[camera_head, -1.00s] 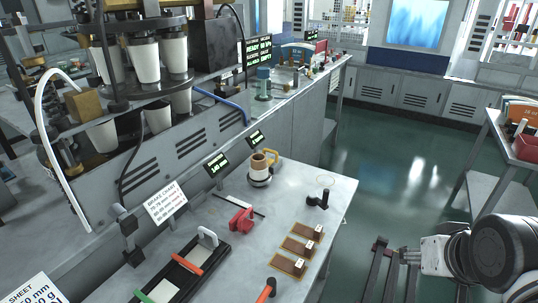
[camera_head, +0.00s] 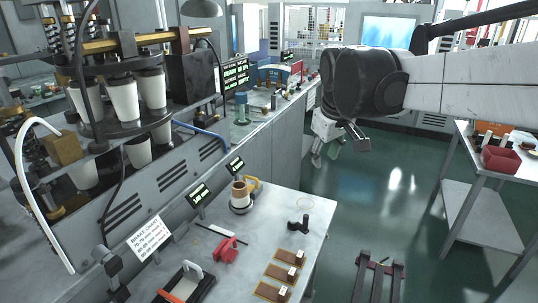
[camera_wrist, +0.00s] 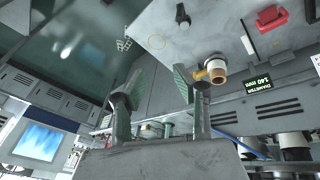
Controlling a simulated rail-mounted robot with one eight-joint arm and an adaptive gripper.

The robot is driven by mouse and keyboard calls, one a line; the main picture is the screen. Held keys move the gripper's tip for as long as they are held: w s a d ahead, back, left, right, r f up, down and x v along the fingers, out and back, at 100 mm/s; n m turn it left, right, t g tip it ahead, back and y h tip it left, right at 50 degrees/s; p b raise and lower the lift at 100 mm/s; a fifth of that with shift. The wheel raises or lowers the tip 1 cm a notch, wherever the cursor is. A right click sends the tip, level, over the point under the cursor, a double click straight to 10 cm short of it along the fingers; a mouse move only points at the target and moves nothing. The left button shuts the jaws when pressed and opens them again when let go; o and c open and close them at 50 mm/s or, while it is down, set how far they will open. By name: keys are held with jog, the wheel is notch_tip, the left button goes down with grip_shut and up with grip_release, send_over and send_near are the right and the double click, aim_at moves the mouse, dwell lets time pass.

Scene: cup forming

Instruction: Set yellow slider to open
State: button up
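I cannot make out a yellow slider in either view. A dark board (camera_head: 206,281) with a white handle (camera_head: 192,270) and an orange-red slider (camera_head: 178,297) is cut off at the bottom of the head view. My gripper (camera_wrist: 158,78) is open and empty in the wrist view, its two fingers well apart. In the head view my gripper (camera_head: 337,148) hangs beyond the right edge of the grey bench (camera_head: 262,222), over the floor and touching nothing.
On the bench are a cup with a yellow handle (camera_head: 240,191), a red block (camera_head: 229,249), a black part (camera_head: 298,223) and several small wooden plates (camera_head: 282,272). The cup machine (camera_head: 122,97) stands left. A side table (camera_head: 478,212) with red bins stands right.

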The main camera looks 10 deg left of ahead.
jog(key=w+a+n+g+p, duration=0.1)
jog(key=w+a+n+p, duration=0.15)
jog(key=w+a, duration=0.75)
jog(key=n+g+h+p, duration=0.1)
jog(key=n+p, duration=0.1)
jog(key=n, duration=0.2)
send_near(252, 178)
jog(key=x, duration=0.8)
jog(key=shift+w+f, duration=0.15)
jog(key=shift+w, duration=0.1)
grip_shut()
